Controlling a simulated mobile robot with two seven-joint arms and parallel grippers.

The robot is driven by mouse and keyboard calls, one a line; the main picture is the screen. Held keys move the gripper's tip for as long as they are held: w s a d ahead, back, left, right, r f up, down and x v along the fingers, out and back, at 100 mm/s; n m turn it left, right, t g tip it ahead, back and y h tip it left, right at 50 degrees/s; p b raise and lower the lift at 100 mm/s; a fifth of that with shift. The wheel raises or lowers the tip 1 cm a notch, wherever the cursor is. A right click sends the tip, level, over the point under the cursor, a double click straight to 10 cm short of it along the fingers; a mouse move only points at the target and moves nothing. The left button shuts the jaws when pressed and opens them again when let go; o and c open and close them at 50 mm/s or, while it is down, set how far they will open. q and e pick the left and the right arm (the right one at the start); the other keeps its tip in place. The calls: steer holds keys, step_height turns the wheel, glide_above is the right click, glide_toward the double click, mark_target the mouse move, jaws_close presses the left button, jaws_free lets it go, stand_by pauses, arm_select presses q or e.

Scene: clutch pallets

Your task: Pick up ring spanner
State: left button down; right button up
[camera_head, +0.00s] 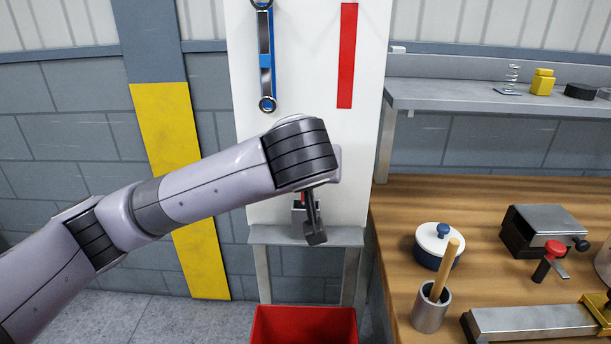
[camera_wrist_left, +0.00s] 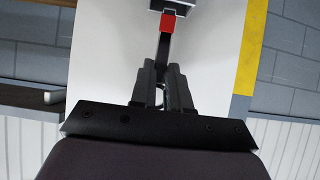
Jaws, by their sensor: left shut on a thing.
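A silver ring spanner (camera_head: 267,85) hangs upright on a blue strip on the white board, with a ring at its lower end. My left gripper is above the small grey shelf in front of the board, away from this spanner. In the left wrist view the left gripper's dark fingers (camera_wrist_left: 167,70) are shut on a thin dark bar (camera_wrist_left: 163,48) with a red piece (camera_wrist_left: 167,22) and a grey block (camera_wrist_left: 172,5) beyond it. What this bar is, I cannot tell. My left wrist hides much of it in the head view. My right gripper is not in view.
A red bin (camera_head: 304,325) stands below the grey shelf (camera_head: 265,236). A wooden bench (camera_head: 400,200) at right bears a blue-and-white pot (camera_head: 438,240), a metal cup (camera_head: 431,310) and a vice-like block (camera_head: 545,225). A red strip (camera_head: 347,55) marks the board.

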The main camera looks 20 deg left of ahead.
arm_select(q)
steer(key=r, duration=1.1)
steer(key=shift+s+d+r+p, duration=0.1)
steer(key=shift+s+r+p, duration=0.1)
steer(key=shift+s+p, duration=0.1)
steer(key=s+d, duration=0.2)
steer(key=s, duration=0.7)
steer(key=s+d, duration=0.3)
steer(key=s, duration=0.6)
steer(key=shift+s+f, duration=0.15)
steer(key=shift+f, duration=0.2)
steer(key=shift+d, duration=0.1)
